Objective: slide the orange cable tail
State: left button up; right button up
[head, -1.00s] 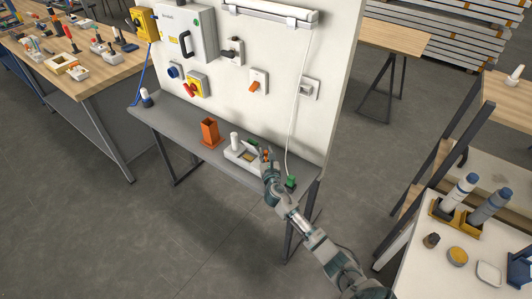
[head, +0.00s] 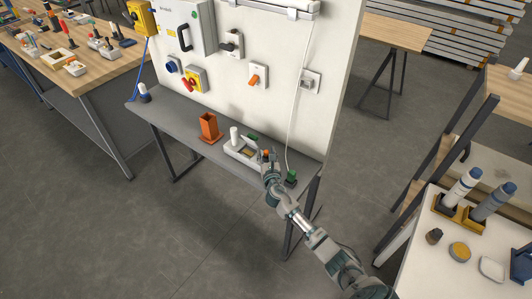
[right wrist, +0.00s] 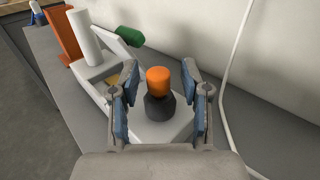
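The orange cable tail (right wrist: 158,80) stands upright as an orange cylinder on a black base, on a white block (right wrist: 168,128) in the right wrist view. My right gripper (right wrist: 157,88) is open, with one blue-padded finger on each side of it and a visible gap on both sides. In the head view the right gripper (head: 268,158) reaches over the right end of the white fixture (head: 237,151) on the grey shelf, and hides part of it. My left gripper is out of view.
An orange open box (head: 209,128) stands left of the fixture. The fixture has a white post (head: 234,136). A green piece (right wrist: 130,36) lies behind it. A white cable (head: 292,130) hangs down the panel (head: 340,100) on the right.

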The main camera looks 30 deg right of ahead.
jog(key=shift+r, duration=0.1)
jog(key=v, duration=1.2)
jog(key=shift+d, duration=0.1)
